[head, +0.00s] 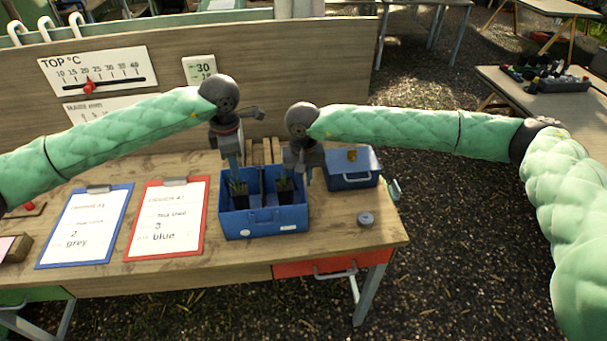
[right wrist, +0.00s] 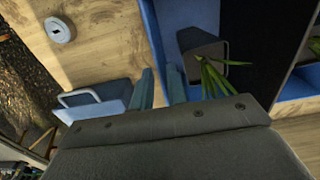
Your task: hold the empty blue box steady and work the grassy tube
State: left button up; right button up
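The blue box (head: 265,222) stands on the wooden table and is not empty. Two dark square pots with grassy leaves are inside, the left pot (head: 239,200) and the right pot (head: 285,193). My left gripper (head: 235,172) points down over the left pot, with its tips near the leaves; whether its fingers are closed is unclear. My right gripper (right wrist: 160,88) points down at the box's right wall, its fingers apart. The right pot (right wrist: 203,58) shows beside them in the right wrist view. I cannot tell whether the fingers touch the wall. No separate tube is identifiable.
A smaller blue box (head: 350,178) with a handle stands to the right, behind a grey round object (head: 366,219). Blue (head: 84,228) and red (head: 168,217) clipboards lie on the left. A sign board (head: 300,60) stands behind. The table's front right is mostly clear.

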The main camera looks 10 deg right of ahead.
notch_tip(320, 180, down, 7)
jog(key=shift+r, duration=0.2)
grip_shut()
